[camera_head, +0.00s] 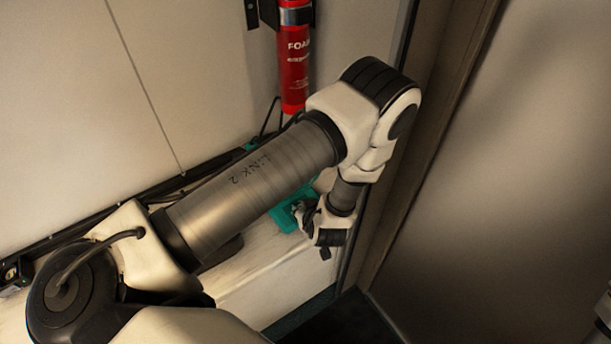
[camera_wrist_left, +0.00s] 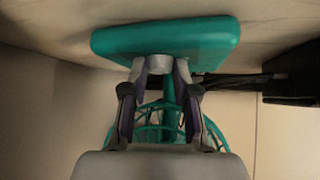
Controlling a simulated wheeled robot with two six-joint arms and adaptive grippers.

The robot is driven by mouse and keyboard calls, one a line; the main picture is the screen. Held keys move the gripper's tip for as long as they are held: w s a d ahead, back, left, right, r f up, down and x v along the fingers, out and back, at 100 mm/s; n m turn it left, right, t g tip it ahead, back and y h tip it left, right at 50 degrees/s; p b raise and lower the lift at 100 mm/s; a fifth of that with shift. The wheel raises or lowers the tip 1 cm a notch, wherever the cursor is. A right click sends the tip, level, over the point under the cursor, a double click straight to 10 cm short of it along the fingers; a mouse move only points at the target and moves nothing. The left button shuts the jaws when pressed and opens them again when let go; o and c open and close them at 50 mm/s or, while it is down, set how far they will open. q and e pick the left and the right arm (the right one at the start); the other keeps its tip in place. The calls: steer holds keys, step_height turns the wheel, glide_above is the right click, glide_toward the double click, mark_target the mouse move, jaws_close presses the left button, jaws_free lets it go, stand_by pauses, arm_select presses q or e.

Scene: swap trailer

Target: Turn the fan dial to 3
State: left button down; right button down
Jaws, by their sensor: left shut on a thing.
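The teal fan (camera_head: 287,214) stands on the light ledge, mostly hidden behind my left arm in the head view. In the left wrist view its flat teal base (camera_wrist_left: 200,38) is at the top and its round wire cage (camera_wrist_left: 215,138) shows below, behind the fingers. My left gripper (camera_wrist_left: 158,82) is shut on the pale grey dial (camera_wrist_left: 159,64) at the edge of the base. The dial's marks and setting cannot be read. In the head view the left gripper (camera_head: 318,226) is beside the fan, its fingertips hard to make out. My right gripper is not in view.
A red fire extinguisher (camera_head: 294,60) hangs on the wall above the ledge (camera_head: 262,262). Dark cables (camera_head: 75,213) run along the wall. A door frame (camera_head: 415,150) stands close to the right of my left arm. A black object (camera_wrist_left: 292,85) is beside the fan.

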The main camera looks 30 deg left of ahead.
arm_select(q)
steer(key=m+t+h, duration=0.1)
steer(key=m, duration=0.2)
steer(key=m+t+h+b, duration=0.1)
steer(key=shift+s+a+f+m+t+h, duration=0.1)
steer(key=shift+s+a+m+t+h, duration=0.2)
steer(key=shift+a, duration=0.05)
steer(key=m+h, duration=0.1)
steer(key=m, duration=0.1)
steer(key=m+t+h, duration=0.1)
steer(key=m, duration=0.1)
steer(key=shift+a+h+b, duration=0.2)
steer(key=shift+h+b, duration=0.1)
steer(key=shift+h, duration=0.1)
steer(key=c, duration=0.9)
jaws_free()
steer(key=v, duration=0.7)
steer(key=shift+s+a+r, duration=0.1)
steer(key=shift+s+r, duration=0.1)
steer(key=shift+r, duration=0.05)
